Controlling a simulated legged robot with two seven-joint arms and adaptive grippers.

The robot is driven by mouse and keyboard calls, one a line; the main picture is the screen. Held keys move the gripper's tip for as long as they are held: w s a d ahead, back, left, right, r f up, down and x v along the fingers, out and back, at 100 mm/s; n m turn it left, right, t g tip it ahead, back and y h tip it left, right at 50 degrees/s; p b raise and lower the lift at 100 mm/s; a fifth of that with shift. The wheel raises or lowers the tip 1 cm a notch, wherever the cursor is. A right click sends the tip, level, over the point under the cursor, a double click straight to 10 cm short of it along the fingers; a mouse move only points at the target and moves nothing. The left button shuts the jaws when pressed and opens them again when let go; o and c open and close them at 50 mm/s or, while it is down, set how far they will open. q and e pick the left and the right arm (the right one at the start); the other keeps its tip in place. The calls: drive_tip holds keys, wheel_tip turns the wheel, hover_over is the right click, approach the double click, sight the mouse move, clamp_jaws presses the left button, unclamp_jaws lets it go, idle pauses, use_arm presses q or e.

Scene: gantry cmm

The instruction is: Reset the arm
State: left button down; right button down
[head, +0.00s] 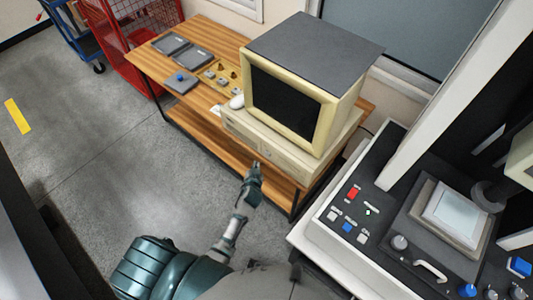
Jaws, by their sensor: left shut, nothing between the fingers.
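My left arm comes in from the bottom left, with a dark teal shoulder and a grey forearm. My left gripper (256,168) is shut and empty. It shows in front of the wooden desk's lower shelf, below the old beige computer. It appears apart from the desk, though the exact gap is hard to tell. My right gripper is not in the head view.
A wooden desk (215,34) holds a beige monitor (291,106), a computer case (265,147) and grey trays (192,56). A measuring machine (325,237) with buttons stands at right. A red cage cart (122,50) is upper left. Floor is clear at left.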

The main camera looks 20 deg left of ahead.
use_arm(q)
drive_tip(key=shift+s+a, duration=0.25)
drive_tip(key=shift+s, duration=0.5)
drive_tip(key=shift+f, duration=0.1)
drive_tip(key=s+d+f+m+g+h, duration=0.1)
drive_tip(key=s+d+f+g+h, duration=0.15)
drive_tip(key=s+f, duration=0.9)
drive_tip(key=s+d+f+m+g+h, duration=0.1)
drive_tip(key=s+d+f+m+g, duration=0.15)
drive_tip(key=s+f, duration=0.85)
drive_tip(key=s+a+f+g, duration=0.1)
drive_tip(key=s+f, duration=0.3)
drive_tip(key=s, duration=0.4)
drive_tip(key=s+a+f+g, duration=0.1)
drive_tip(key=s+f+g, duration=0.2)
drive_tip(key=s, duration=0.6)
drive_tip(key=s+f+g, duration=0.1)
drive_tip(key=s+f, duration=0.5)
drive_tip(key=s, duration=0.2)
drive_tip(key=shift+s+a+f+g, duration=0.2)
drive_tip(key=shift+a+f+g, duration=0.2)
